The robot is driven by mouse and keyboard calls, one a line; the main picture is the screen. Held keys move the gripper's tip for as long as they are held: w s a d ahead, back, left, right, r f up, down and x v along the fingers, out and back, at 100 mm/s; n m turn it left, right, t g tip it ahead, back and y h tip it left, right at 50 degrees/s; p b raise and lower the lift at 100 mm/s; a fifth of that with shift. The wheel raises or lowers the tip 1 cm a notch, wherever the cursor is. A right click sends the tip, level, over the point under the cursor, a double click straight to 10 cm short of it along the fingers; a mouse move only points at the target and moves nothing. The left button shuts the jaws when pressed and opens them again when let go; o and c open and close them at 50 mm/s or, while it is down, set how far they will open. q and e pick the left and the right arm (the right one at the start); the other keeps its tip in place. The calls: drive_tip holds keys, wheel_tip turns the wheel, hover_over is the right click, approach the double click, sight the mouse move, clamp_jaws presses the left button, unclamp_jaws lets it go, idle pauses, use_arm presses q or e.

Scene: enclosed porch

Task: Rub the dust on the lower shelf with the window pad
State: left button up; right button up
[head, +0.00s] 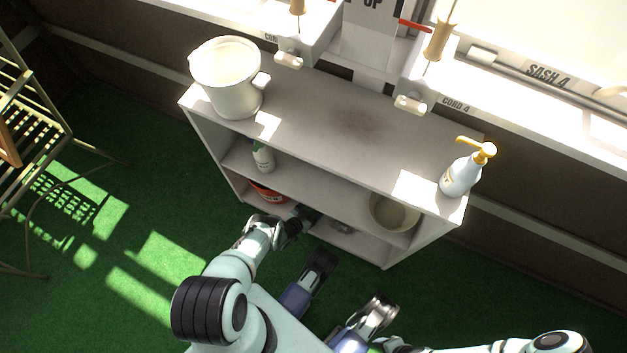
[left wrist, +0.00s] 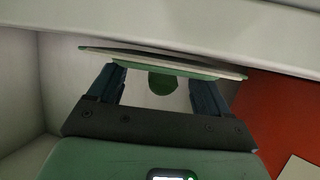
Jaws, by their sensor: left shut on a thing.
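My left gripper (head: 303,217) reaches into the bottom compartment of a pale shelf unit (head: 395,252). In the left wrist view its blue fingers (left wrist: 160,90) are shut on the window pad (left wrist: 225,73), a thin flat pad with a pale face and green edge, and a dark green round part shows between the fingers. In the head view the pad is hidden. A greyish patch, perhaps dust (head: 341,228), lies on the lower shelf just right of the left gripper. My right gripper (head: 352,284) is empty in front of the unit, fingers apart.
A red tub (head: 268,192) stands in the bottom compartment, close to the left gripper. A bottle (head: 263,157) and a bowl (head: 394,212) are on the middle shelf. The top holds a white pot (head: 229,80), a brownish smudge (head: 363,121) and a pump bottle (head: 463,172).

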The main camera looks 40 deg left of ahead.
use_arm(q)
wheel_tip(320, 180, up, 4)
drive_tip(key=p, duration=0.3)
drive_tip(key=shift+p, duration=0.4)
drive_tip(key=shift+r+p, duration=0.75)
drive_tip(key=shift+r, duration=0.2)
drive_tip(key=shift+r, duration=0.1)
drive_tip(key=shift+r+p, duration=1.2)
drive_tip(key=shift+r, duration=0.3)
drive_tip(key=shift+s+f, duration=0.1)
drive_tip(key=shift+f, duration=0.05)
